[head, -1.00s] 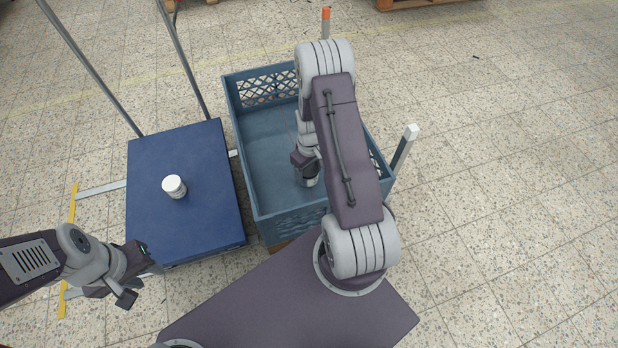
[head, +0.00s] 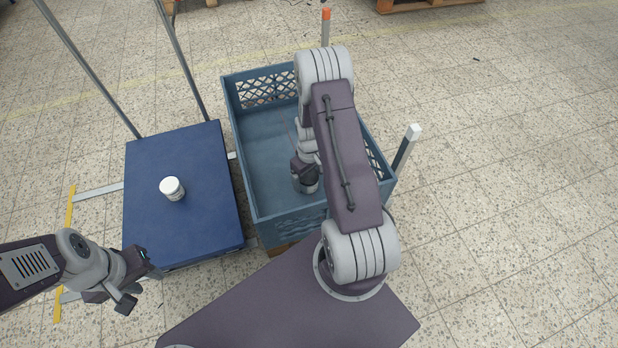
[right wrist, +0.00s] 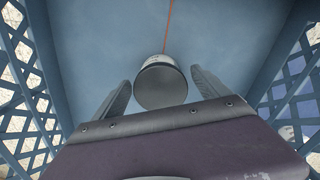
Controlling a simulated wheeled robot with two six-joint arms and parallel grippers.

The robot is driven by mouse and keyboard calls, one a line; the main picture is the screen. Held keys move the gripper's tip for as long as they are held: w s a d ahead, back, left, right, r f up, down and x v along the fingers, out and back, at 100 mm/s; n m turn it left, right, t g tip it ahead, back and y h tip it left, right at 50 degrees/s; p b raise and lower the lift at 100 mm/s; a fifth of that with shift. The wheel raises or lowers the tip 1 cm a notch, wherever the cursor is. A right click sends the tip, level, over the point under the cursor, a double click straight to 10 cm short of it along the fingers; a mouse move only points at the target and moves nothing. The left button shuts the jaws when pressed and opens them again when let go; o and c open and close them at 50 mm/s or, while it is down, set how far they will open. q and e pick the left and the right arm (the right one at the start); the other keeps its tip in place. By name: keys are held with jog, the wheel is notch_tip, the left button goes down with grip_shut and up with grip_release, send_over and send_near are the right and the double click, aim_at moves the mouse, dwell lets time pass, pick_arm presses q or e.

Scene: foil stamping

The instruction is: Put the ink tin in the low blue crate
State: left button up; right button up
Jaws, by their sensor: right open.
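The low blue crate (head: 262,160) stands open-topped in the middle of the head view. My right gripper (head: 305,178) reaches down inside it, partly hidden by my arm. In the right wrist view my right gripper (right wrist: 160,84) is open, with its fingers on either side of a round tin (right wrist: 161,86) with a grey end and a pale side. I cannot tell whether the fingers touch it. A white tin (head: 172,188) stands upright on a blue platform (head: 205,220) to the left. I cannot tell which is the ink tin. My left gripper (head: 138,281) is open and empty near the platform's front left corner.
Crate walls with lattice openings (right wrist: 30,85) rise on both sides of my right gripper. Grey rails (head: 185,60) stand behind the platform. A white-topped post (head: 405,145) and an orange-topped post (head: 326,25) stand by the crate. The floor to the right is clear.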

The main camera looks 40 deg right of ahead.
aim_at(309, 176)
notch_tip(309, 176, up, 11)
jog(key=p, duration=0.6)
jog(key=s+a+r+m+t, duration=0.1)
jog(key=s+a+r, duration=0.8)
jog(key=a+r, duration=0.5)
jog(key=shift+s+a+r+b, duration=0.15)
jog(key=shift+s+a+b, duration=0.15)
jog(key=shift+s, duration=0.1)
notch_tip(309, 176, up, 33)
jog(key=p, duration=3.2)
jog(key=shift+p, duration=0.4)
